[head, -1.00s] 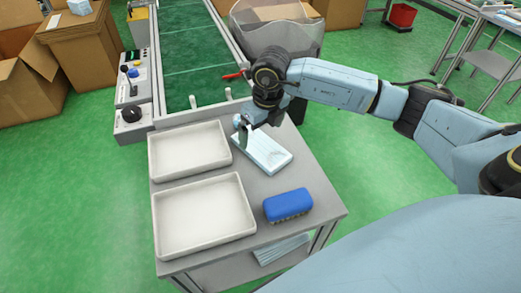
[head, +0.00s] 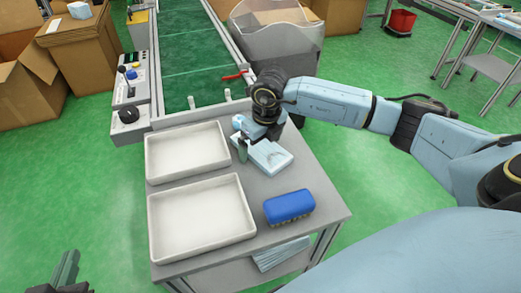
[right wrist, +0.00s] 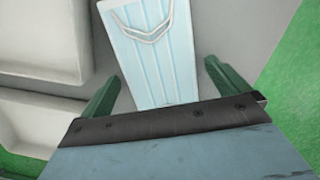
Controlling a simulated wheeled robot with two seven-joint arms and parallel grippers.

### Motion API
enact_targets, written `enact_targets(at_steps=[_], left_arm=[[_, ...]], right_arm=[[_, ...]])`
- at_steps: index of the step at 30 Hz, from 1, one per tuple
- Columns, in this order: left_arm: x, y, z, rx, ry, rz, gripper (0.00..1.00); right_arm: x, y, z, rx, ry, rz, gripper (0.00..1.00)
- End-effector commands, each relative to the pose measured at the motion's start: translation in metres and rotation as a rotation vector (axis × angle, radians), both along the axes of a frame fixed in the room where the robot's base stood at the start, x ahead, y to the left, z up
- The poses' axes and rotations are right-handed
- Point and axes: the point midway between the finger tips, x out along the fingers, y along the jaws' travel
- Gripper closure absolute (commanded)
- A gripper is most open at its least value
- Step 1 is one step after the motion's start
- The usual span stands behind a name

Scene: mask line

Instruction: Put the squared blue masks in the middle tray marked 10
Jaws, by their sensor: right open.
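A stack of light-blue pleated masks (head: 271,157) lies on the grey table, right of the far tray. It also shows in the right wrist view (right wrist: 148,45), with a white curved strap on top. My right gripper (right wrist: 167,82) is open and empty, its green fingers either side of the stack's near end. In the head view it partly covers the stack. Two empty white trays, a far one (head: 187,153) and a near one (head: 202,215), stand on the table; I can read no number on them. My left gripper (head: 66,276) shows only in part at the lower left.
A blue brush (head: 289,206) lies on the table right of the near tray. More masks (head: 281,253) lie on the lower shelf. A green conveyor (head: 185,70) and a grey bin (head: 280,45) stand beyond the table.

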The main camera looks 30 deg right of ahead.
Motion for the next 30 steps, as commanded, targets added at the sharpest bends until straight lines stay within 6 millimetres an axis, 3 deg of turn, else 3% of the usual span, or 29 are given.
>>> enact_targets(at_steps=[7, 18, 30], left_arm=[[0.0003, -0.0003, 0.0011, -0.001, -0.004, 0.000, 1.00], [0.0001, -0.0003, 0.0005, 0.000, -0.002, 0.000, 1.00], [-0.0021, 0.0014, -0.0045, 0.010, 0.037, 0.002, 1.00]], right_arm=[[0.0001, 0.0000, -0.0001, 0.000, 0.000, 0.000, 0.03], [0.0003, -0.0002, 0.0002, 0.000, -0.001, 0.000, 0.50], [0.0005, -0.0003, 0.0061, 0.000, -0.002, 0.000, 0.50]])
